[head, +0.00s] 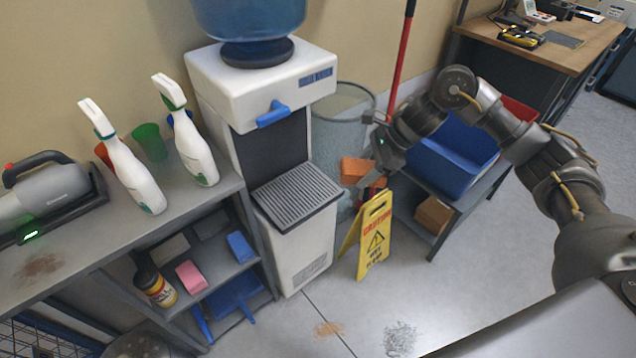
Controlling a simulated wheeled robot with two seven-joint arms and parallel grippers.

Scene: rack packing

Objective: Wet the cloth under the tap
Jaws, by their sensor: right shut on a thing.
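The water cooler (212,72) stands against the wall, with a blue tap (273,115) on its front above a grey slatted drip tray (297,196). My right gripper (374,175) is to the right of the cooler, apart from the tap and tray. It is shut on an orange cloth (354,170), which looks folded and sits at the fingertips; the fingers partly hide it. No water shows running from the tap. My left gripper is out of view.
A yellow caution sign (375,236) stands on the floor below my right gripper. A grey bin (340,128) is behind it, and a blue crate (452,158) sits on a rack to the right. White spray bottles (190,135) stand on the left shelf.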

